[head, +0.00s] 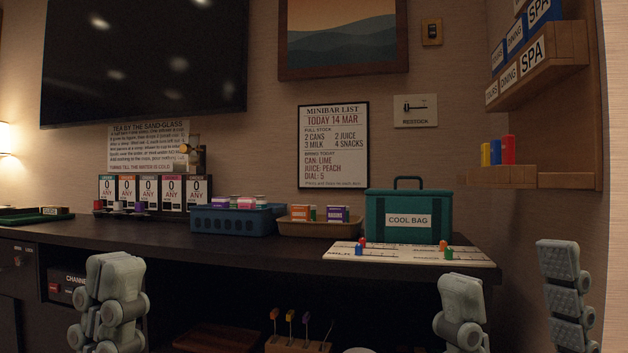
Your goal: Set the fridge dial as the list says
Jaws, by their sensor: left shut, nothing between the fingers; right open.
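The minibar list (333,146) hangs framed on the wall and reads "CAN: LIME, JUICE: PEACH, DIAL: 5". I cannot make out the fridge or its dial in the head view. My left gripper (108,305) is shut and empty, low at the left in front of the counter's front edge. My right gripper (515,295) is open and empty at the lower right, its two fingers wide apart, near the counter's right end.
The dark counter (270,247) holds a blue basket (222,219), a tan tray (290,228), a teal cool bag (408,216) and a white board (410,254). A box marked "CHANNEL" (66,287) sits below at left. A wooden shelf (530,176) juts out at right.

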